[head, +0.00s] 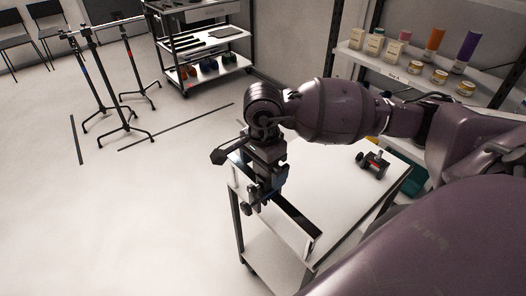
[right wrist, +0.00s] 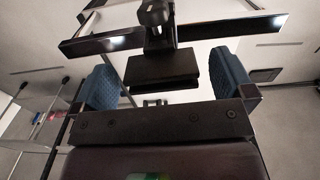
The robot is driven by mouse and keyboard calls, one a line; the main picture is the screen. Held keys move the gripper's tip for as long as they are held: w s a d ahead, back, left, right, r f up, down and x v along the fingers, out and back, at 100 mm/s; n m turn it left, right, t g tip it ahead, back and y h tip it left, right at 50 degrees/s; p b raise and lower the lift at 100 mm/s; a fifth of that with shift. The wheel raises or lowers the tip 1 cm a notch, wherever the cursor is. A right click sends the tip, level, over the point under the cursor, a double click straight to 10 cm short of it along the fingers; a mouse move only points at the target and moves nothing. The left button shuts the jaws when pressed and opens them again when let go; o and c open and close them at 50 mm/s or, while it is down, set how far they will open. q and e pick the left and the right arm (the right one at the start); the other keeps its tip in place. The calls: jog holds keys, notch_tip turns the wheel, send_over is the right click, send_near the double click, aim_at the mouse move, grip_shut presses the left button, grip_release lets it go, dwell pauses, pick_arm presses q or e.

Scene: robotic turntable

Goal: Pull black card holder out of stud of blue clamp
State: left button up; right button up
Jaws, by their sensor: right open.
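The black card holder (right wrist: 162,70) is a flat dark block in the right wrist view. It joins a dark clamp (right wrist: 156,18) at a long glossy bar (right wrist: 205,30); no blue shows on this clamp. My right gripper (right wrist: 165,62) is open, with a blue ribbed finger on each side of the card holder and a gap to both. In the head view my right gripper (head: 266,180) points down over the left end of the white cart, at the bar. There the holder and clamp blend with the dark gripper, and the stud cannot be made out. My left gripper is out of view.
A second black clamp with red parts (head: 375,162) sits on the right of the white cart top (head: 345,190). Light stands (head: 125,125) stand on the left, a tool trolley (head: 205,75) behind, and a shelf of jars (head: 410,60) at right. The left floor is largely clear.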

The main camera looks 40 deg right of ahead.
aim_at(263, 176)
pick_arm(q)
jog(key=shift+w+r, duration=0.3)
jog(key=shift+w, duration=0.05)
pick_arm(e)
jog(key=shift+f, duration=1.7)
jog(key=c, duration=1.1)
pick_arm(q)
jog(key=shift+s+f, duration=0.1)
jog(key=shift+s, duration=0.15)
pick_arm(e)
jog(key=shift+o, duration=0.3)
jog(key=shift+r, duration=0.15)
